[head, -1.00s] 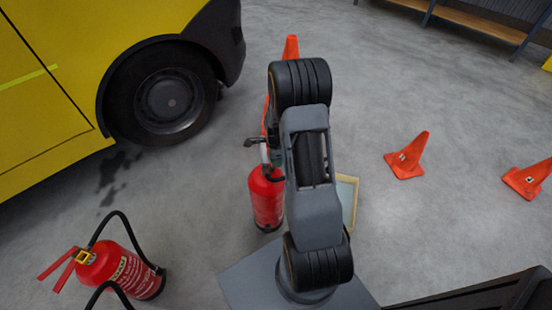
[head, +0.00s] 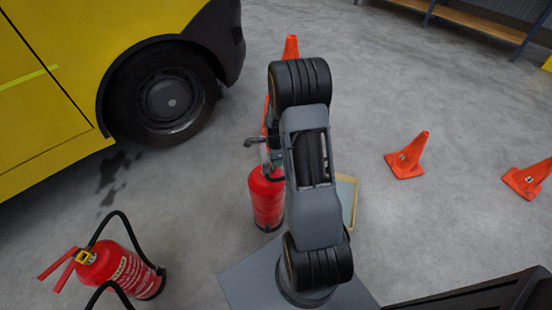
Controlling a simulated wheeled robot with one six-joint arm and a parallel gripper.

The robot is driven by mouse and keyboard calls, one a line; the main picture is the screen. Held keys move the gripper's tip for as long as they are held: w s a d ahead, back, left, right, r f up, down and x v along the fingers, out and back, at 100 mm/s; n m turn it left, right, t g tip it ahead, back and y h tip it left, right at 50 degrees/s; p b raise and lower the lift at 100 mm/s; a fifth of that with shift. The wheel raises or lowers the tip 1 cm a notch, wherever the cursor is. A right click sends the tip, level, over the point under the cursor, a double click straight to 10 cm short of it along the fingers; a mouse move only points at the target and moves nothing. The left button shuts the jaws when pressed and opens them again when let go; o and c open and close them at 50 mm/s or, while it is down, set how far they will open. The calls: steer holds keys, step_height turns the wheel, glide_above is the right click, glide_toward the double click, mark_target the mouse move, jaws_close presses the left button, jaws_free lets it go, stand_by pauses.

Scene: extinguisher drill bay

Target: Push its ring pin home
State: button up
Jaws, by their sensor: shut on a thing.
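A red extinguisher (head: 266,197) stands upright on the floor, just left of my arm. Its top, with a short black hose, is partly covered by the arm. My gripper (head: 254,142) shows only as a small grey piece at that top, left of the arm; the rest is hidden. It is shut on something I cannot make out. The ring pin is too small or hidden to tell. A second red extinguisher (head: 126,271) with red levers, a black hose and a yellow square piece at its neck is at the lower left, apart from my gripper.
A yellow vehicle (head: 48,85) with a black wheel stands at upper left, beside a dark floor stain. Orange cones stand behind my arm (head: 290,47) and at right (head: 408,157) (head: 527,179). A shallow tan-edged tray (head: 352,205) is partly behind the arm. Floor between is clear.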

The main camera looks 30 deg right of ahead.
steer(key=shift+w+a, duration=0.1)
steer(key=shift+a, duration=0.05)
steer(key=o, duration=1.2)
steer(key=shift+c, duration=0.2)
